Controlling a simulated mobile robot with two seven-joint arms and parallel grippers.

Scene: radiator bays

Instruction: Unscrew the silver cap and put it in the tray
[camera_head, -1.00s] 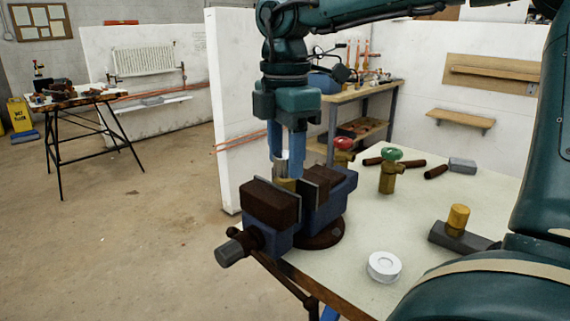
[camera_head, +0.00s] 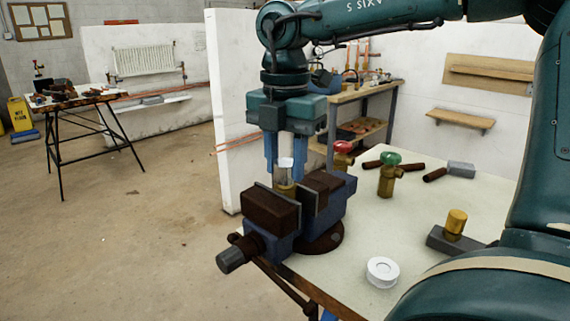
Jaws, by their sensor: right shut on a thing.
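The silver cap (camera_head: 285,174) shows as a pale, shiny cylinder just above the vise (camera_head: 270,213). Below it, a brass-coloured fitting (camera_head: 285,190) stands upright between the vise jaws. The cap is directly over the fitting; I cannot tell whether it is still threaded on. My right gripper (camera_head: 285,168) points straight down from above, with its blue fingers on either side of the cap and shut on it. My left gripper is not in view. I see no clear tray in this view.
A white partition (camera_head: 232,130) stands behind the vise.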

